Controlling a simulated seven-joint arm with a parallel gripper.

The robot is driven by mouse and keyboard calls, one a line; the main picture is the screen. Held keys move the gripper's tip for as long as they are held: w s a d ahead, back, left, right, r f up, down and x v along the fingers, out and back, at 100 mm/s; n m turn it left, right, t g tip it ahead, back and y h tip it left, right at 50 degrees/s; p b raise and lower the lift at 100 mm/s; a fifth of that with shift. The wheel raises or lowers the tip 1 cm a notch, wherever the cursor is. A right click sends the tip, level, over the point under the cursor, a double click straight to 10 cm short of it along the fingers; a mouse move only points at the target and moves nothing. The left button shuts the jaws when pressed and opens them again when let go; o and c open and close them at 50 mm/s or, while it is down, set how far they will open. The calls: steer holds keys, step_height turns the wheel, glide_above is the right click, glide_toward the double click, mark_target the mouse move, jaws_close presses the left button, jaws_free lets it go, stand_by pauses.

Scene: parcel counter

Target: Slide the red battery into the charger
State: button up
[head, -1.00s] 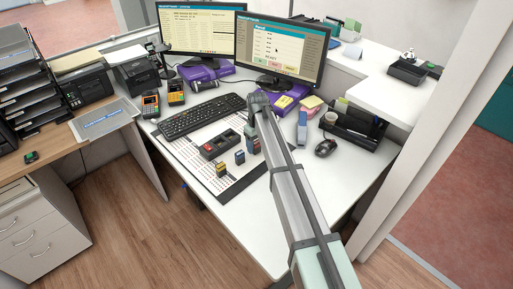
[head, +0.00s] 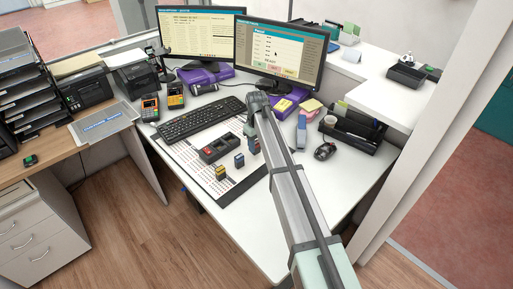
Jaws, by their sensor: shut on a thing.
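The charger (head: 219,148) is a dark block with red inside its bays, lying on the printed sheet in the middle of the desk. A yellow-and-dark battery (head: 221,173) and a blue battery (head: 239,160) stand apart in front of it and to its right. The red battery (head: 254,147) is at the right end of this row, small and partly hidden, with a little red and blue showing. My gripper (head: 250,131) points down there, right of the charger, shut on the red battery. My forearm hides part of the fingers. Whether the battery touches the sheet cannot be told.
A keyboard (head: 202,118) lies behind the charger, with two monitors (head: 279,50) farther back. Right of my arm are a blue-and-white upright item (head: 302,131), a mouse (head: 325,151) and a black organizer (head: 354,126). The desk front is clear.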

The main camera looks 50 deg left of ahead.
mark_target(257, 142)
step_height(257, 142, up, 7)
steer(key=shift+a+r, duration=0.15)
steer(key=shift+r, duration=0.2)
steer(key=shift+n, duration=0.5)
steer(key=shift+s+a+f, duration=0.65)
steer(key=shift+a+f, duration=0.05)
steer(key=shift+a, duration=1.3)
steer(key=shift+s+a+f, duration=0.65)
steer(key=shift+a+f, duration=0.05)
steer(key=shift+a, duration=1.25)
steer(key=shift+s+a+f, duration=0.65)
steer(key=shift+a+f, duration=0.05)
steer(key=shift+a, duration=1.3)
steer(key=shift+f, duration=1.3)
steer(key=o, duration=1.2)
